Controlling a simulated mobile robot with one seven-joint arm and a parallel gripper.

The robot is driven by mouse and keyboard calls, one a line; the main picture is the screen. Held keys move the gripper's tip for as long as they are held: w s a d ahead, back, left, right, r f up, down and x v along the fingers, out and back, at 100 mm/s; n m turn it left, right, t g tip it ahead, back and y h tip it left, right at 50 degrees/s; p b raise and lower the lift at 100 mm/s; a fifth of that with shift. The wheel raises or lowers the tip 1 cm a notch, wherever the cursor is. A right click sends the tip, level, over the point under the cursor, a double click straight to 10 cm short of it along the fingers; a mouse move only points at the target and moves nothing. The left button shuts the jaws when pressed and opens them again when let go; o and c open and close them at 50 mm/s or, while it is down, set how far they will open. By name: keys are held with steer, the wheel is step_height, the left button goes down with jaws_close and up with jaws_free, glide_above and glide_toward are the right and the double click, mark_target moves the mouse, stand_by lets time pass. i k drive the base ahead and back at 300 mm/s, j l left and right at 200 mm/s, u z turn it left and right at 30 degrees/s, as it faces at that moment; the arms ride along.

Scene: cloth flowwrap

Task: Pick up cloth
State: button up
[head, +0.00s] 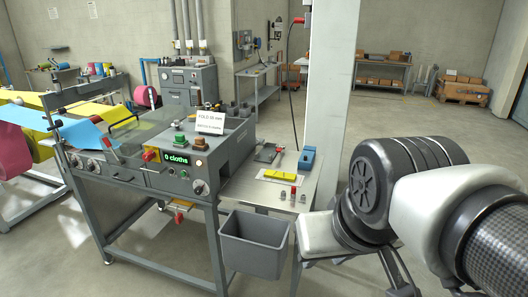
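A blue cloth-like sheet (82,134) hangs over the left end of the grey machine (160,178). A yellow sheet (88,112) runs beside it toward the clear cover. A small flat yellow piece (281,177) lies on a white sheet on the side table (236,190); I cannot tell whether it is cloth. The machine's green display (174,159) reads "0 cloths".
A grey bin (253,243) hangs or stands below the side table's front edge. A blue block (307,158) and small red-topped parts (293,192) are on that table. A pale pillar (330,90) rises behind it. Open floor lies beyond, at the back right.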

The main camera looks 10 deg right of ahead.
mark_target(278, 175)
steer(key=z, duration=0.15)
steer(key=i+l+u, duration=0.1)
steer(key=u, duration=0.35)
steer(key=i+l+u, duration=0.4)
steer(key=l, duration=0.2)
steer(key=i+l+u, duration=0.2)
steer(key=l, duration=0.15)
steer(key=i+l, duration=0.15)
steer(key=l, duration=0.3)
steer(key=i+l, duration=0.1)
steer(key=l, duration=0.35)
steer(key=i+l+u, duration=0.1)
steer(key=l, duration=0.35)
steer(key=i+l, duration=0.15)
steer(key=l, duration=0.3)
